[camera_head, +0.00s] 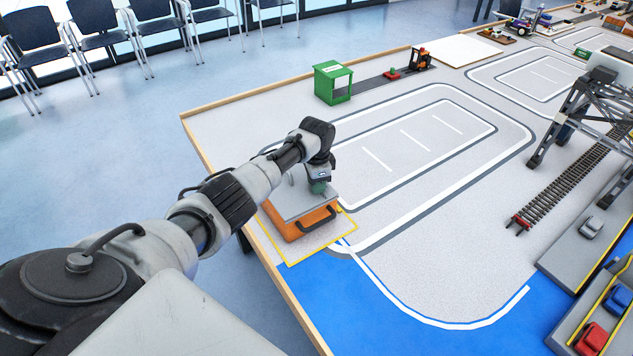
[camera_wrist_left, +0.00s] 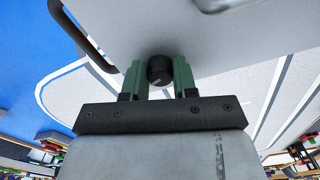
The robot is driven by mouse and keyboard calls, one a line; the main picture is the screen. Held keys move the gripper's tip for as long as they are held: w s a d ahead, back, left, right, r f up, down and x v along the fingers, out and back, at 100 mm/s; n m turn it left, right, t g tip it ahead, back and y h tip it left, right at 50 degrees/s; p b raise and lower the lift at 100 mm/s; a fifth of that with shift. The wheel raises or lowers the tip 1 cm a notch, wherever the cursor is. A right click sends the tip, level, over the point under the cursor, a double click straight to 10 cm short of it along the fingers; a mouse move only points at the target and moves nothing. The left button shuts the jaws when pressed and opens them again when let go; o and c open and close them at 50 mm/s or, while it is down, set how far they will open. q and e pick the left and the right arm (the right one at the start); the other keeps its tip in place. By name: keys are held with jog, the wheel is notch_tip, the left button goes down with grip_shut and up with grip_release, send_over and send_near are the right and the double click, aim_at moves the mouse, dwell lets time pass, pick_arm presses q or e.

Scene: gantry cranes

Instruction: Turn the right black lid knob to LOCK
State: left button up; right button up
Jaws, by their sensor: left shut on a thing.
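An orange box (camera_head: 291,223) with a grey lid (camera_head: 296,203) stands inside a yellow outline on the table's near left corner. A dark handle (camera_head: 318,222) shows on its side. My left gripper (camera_head: 318,187) reaches down onto the lid. In the left wrist view my left gripper (camera_wrist_left: 158,78) has its green fingers on both sides of a round black knob (camera_wrist_left: 159,70), shut on it. A pale mark shows on the knob, but no lettering is readable. The grey lid (camera_wrist_left: 205,45) lies around the knob. Which lid knob this is cannot be told. My right gripper is not in view.
A gantry crane (camera_head: 585,100) and rails (camera_head: 575,180) are at the right. The marked road between is clear. A wooden rim (camera_head: 215,180) edges the table.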

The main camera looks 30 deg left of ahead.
pick_arm(q)
jog(key=shift+m, duration=2)
jog(key=o, duration=0.9)
jog(key=shift+o, duration=0.2)
notch_tip(320, 180, up, 11)
jog(key=b, duration=0.1)
jog(key=shift+f, duration=0.15)
